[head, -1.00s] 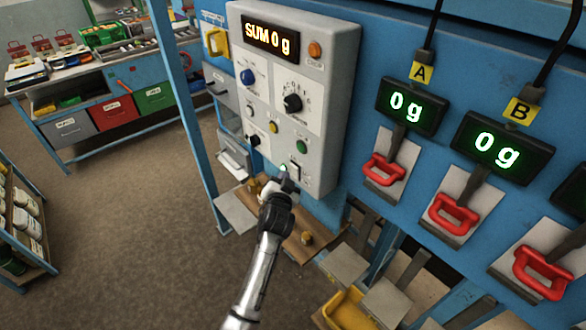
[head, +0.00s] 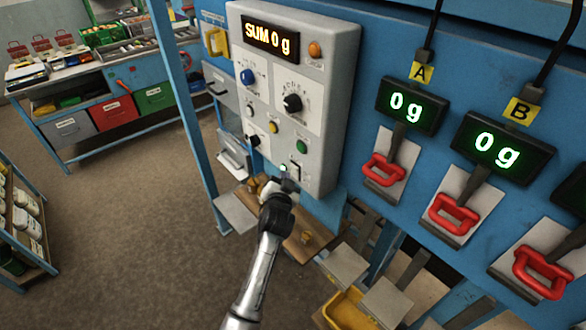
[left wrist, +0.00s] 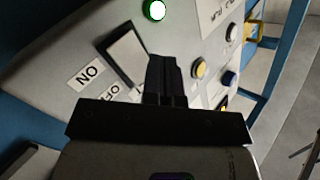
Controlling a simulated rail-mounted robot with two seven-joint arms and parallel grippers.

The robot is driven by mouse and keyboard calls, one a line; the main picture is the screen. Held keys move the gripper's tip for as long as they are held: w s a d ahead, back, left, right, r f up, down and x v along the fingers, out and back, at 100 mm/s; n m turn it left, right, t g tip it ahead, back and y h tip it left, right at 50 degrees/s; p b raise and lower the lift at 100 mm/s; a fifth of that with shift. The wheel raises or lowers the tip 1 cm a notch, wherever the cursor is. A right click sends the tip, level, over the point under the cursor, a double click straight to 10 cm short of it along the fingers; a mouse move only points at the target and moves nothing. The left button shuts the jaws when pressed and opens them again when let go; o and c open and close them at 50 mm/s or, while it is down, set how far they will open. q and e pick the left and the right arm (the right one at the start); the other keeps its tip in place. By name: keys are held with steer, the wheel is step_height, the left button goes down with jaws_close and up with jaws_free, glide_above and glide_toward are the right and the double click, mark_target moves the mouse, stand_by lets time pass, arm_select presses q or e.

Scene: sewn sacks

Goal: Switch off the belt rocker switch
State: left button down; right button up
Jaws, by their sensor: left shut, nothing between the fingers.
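The rocker switch (head: 294,171) sits low on the grey control panel (head: 325,110). In the left wrist view the rocker (left wrist: 127,56) is a pale plate in a dark frame, with an ON label (left wrist: 86,75) and a partly hidden OFF label (left wrist: 114,92) beside it. My left gripper (head: 282,181) is shut and empty, in front of the panel close to the switch. In the left wrist view its dark fingertips (left wrist: 163,62) are together beside the rocker and overlap its edge; I cannot tell if they touch it. My right gripper is not in view.
The panel also carries a green button (head: 302,146), a yellow button (head: 273,127), a black knob (head: 292,103) and a blue knob (head: 247,76). Scales with red handles (head: 454,213) hang to the right. A small brown shelf (head: 297,246) lies below the gripper.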

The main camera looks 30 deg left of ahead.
arm_select(q)
steer(key=shift+w, duration=0.2)
stand_by(0.4)
steer(key=shift+w+d, duration=0.15)
steer(key=shift+w, duration=0.05)
steer(key=shift+w+r+b, duration=0.1)
steer(key=shift+w+b, duration=0.25)
stand_by(0.8)
steer(key=shift+s, duration=0.1)
steer(key=shift+s+p, duration=0.5)
steer(key=shift+s, duration=0.15)
